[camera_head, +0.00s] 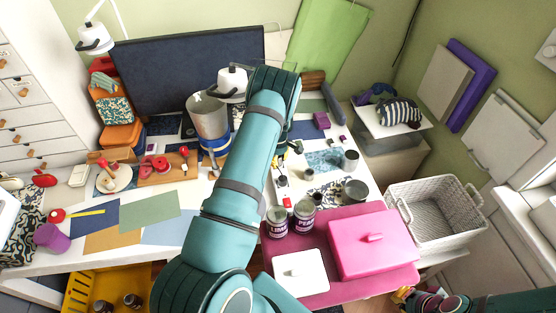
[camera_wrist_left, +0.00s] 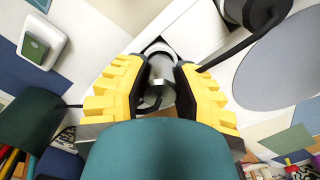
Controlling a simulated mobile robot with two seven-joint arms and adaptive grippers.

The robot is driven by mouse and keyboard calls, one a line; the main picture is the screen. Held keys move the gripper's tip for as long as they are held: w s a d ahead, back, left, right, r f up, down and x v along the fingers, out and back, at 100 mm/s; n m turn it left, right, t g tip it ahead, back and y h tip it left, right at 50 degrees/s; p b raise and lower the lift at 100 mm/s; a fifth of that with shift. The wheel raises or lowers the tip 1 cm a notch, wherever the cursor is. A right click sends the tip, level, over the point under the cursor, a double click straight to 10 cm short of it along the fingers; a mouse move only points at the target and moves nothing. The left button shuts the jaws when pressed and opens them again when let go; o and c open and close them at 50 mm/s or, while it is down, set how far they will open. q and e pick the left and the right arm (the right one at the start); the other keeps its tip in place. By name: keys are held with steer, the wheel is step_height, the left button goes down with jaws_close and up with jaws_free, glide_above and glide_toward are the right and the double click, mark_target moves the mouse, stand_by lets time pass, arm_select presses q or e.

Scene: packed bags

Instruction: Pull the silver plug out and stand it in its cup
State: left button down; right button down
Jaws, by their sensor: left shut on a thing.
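My left gripper (camera_wrist_left: 161,90) has its yellow-backed black fingers closed on the silver plug (camera_wrist_left: 160,70), a short metal cylinder, in the left wrist view. The plug's far end lies against a dark ring on a white block (camera_wrist_left: 188,32); I cannot tell how deep it sits. In the head view the left gripper (camera_head: 284,156) points down at the table behind my teal forearm, and the plug is too small to make out. A grey metal cup (camera_head: 350,160) stands right of it; I cannot tell whether it is the plug's cup. My right gripper (camera_head: 403,295) is at the bottom right, small and partly cut off.
Two labelled tins (camera_head: 277,220) stand beside a pink box (camera_head: 372,243) at the front. A round metal dish (camera_head: 355,190) and small dark pots (camera_head: 308,174) are right of the left gripper. A large metal canister (camera_head: 208,118) stands to its left. A white basket (camera_head: 433,210) is at right.

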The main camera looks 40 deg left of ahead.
arm_select(q)
steer(key=shift+r+p, duration=0.85)
steer(key=shift+r, duration=0.9)
